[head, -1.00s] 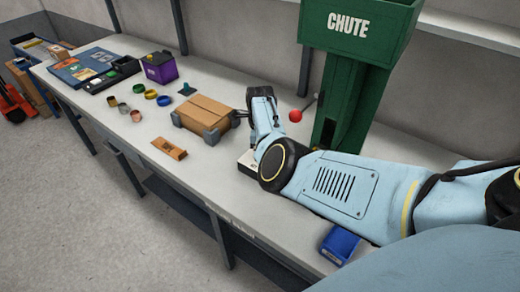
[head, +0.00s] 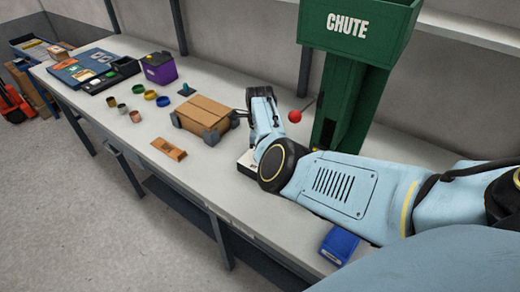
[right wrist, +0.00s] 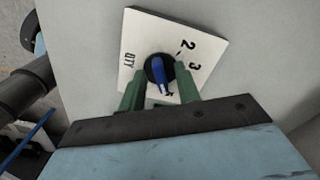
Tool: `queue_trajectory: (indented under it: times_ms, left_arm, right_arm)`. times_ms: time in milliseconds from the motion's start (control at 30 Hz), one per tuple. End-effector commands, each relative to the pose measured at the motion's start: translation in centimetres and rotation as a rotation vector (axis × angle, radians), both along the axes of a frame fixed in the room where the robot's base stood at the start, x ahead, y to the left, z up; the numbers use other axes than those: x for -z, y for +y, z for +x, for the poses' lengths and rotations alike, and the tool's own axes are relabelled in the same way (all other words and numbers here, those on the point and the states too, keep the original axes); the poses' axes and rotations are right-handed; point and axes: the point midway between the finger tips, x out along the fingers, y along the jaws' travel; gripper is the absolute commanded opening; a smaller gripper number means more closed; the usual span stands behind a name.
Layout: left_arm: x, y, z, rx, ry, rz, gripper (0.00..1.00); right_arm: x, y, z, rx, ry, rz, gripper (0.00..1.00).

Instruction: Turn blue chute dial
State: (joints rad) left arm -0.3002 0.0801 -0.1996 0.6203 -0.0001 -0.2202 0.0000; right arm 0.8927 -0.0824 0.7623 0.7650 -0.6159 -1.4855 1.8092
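The dial (right wrist: 158,72) is a black round knob with a blue grip on a white plate (right wrist: 205,30) marked QTY, 2 and 3. It lies just ahead of my right gripper (right wrist: 159,88), whose two green fingers stand apart on either side of the knob. I cannot tell whether the fingers touch it. In the head view my right arm hides the dial, and only an edge of the plate (head: 246,165) shows. The green chute (head: 345,80) with its CHUTE sign stands behind the arm. My left gripper is not in view.
A red-knobbed lever (head: 295,116) is beside the chute. A blue bin (head: 339,245) is at the front edge.

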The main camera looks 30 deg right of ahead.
Motion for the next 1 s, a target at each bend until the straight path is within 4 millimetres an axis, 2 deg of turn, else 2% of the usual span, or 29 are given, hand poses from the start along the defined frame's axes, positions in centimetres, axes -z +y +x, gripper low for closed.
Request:
queue_trajectory:
  times_ms: [167, 400, 600, 800, 1000]
  left_arm:
    - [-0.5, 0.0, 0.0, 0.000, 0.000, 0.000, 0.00]
    - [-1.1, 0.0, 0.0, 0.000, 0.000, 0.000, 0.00]
    - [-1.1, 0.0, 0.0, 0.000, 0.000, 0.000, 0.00]
    - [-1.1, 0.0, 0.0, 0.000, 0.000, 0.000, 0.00]
    - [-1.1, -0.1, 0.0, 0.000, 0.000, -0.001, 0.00]
  right_arm:
    - [-2.1, 0.0, 0.1, 0.002, -0.004, -0.002, 0.33]
    - [-7.5, 0.0, 0.1, 0.001, -0.005, -0.003, 0.33]
    - [-11.2, 0.0, 0.1, 0.001, -0.004, 0.000, 0.33]
    - [-13.1, 0.0, 0.0, 0.001, -0.001, -0.002, 0.33]
    - [-13.3, 0.0, 0.0, 0.001, 0.001, -0.001, 0.33]
